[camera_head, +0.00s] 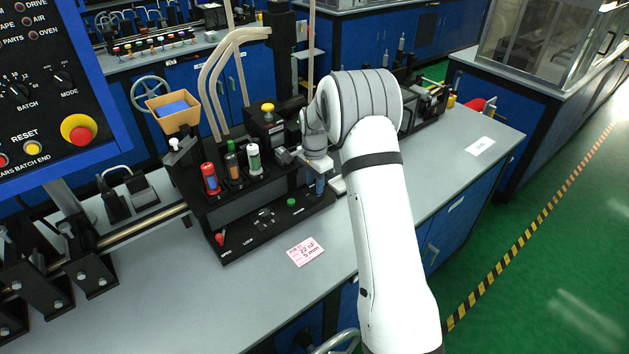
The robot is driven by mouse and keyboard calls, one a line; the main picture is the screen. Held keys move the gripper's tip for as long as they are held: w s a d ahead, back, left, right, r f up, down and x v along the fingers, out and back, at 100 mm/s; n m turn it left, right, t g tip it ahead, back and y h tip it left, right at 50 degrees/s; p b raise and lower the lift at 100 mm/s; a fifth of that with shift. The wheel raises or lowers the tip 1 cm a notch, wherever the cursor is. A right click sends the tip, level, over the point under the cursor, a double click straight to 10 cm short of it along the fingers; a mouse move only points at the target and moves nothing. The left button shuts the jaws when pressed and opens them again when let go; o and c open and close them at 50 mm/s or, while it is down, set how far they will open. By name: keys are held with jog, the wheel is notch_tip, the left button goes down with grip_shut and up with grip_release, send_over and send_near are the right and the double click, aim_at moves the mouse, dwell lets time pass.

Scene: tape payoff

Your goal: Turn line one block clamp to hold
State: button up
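A black station (215,214) stands on the grey bench and carries several small controls on its low front deck. A red-tipped part (220,238) is at the deck's left end and a green knob (291,202) is toward the right. The small white labels beside them are too small to read for sure. I cannot tell which part is the line one block clamp or how it is set. My gripper (318,176) is at the right end of the station, by a blue upright part (320,185). Its fingers are mostly hidden by the wrist, so its opening and any contact are unclear.
Red, dark and white-green bottles (253,158) stand in the station behind the deck. A tan bin (173,112) with blue contents is at back left. A pink card (305,251) lies in front. A control panel (70,85) fills the upper left. Bare bench (270,290) lies in front.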

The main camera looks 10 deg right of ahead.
jog(key=shift+c, duration=0.4)
grip_shut()
jog(key=shift+n, duration=0.3)
jog(key=n+b, duration=0.2)
jog(key=n, duration=0.1)
jog(key=n+b, duration=0.1)
jog(key=n, duration=0.4)
jog(key=shift+b, duration=0.3)
jog(key=n+b, duration=0.1)
jog(key=n, duration=0.3)
jog(key=shift+n, duration=2.6)
jog(key=shift+b, duration=0.3)
